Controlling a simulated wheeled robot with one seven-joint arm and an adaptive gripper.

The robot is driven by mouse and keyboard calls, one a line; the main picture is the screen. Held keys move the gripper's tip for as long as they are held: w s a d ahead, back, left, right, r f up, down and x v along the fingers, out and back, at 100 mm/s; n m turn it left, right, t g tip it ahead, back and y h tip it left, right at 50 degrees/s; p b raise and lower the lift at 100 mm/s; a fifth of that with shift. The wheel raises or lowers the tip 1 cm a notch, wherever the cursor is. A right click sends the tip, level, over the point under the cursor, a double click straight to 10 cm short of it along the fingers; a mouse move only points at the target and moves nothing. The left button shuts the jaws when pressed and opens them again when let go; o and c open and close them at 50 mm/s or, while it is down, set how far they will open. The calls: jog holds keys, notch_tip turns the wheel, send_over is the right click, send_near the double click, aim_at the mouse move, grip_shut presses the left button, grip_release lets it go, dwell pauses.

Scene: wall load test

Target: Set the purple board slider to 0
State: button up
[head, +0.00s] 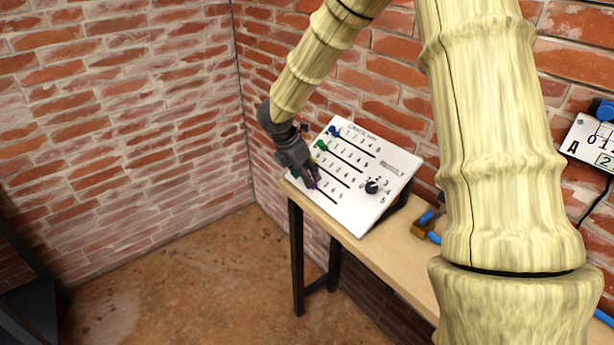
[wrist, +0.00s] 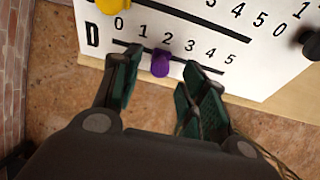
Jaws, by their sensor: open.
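The purple slider knob (wrist: 160,63) is on the lowest slot, row D, of the tilted white board (head: 388,158). In the wrist view it stands about below the number 2, with the 0 mark to its left. My gripper (wrist: 162,62) is open, with one finger left of the purple knob and the others right of it; gaps show on both sides. In the head view my gripper (head: 308,180) is at the board's lower left and partly hides the purple knob (head: 314,185).
A yellow knob (wrist: 113,5) is just above row D. Green (head: 321,145) and blue (head: 334,131) knobs sit on upper rows, and a black dial (head: 373,187) is at right. The board stands on a wooden table (head: 345,235) against brick walls.

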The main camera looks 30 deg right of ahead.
jog(key=shift+x, duration=1.1)
jog(key=shift+c, duration=0.4)
grip_shut()
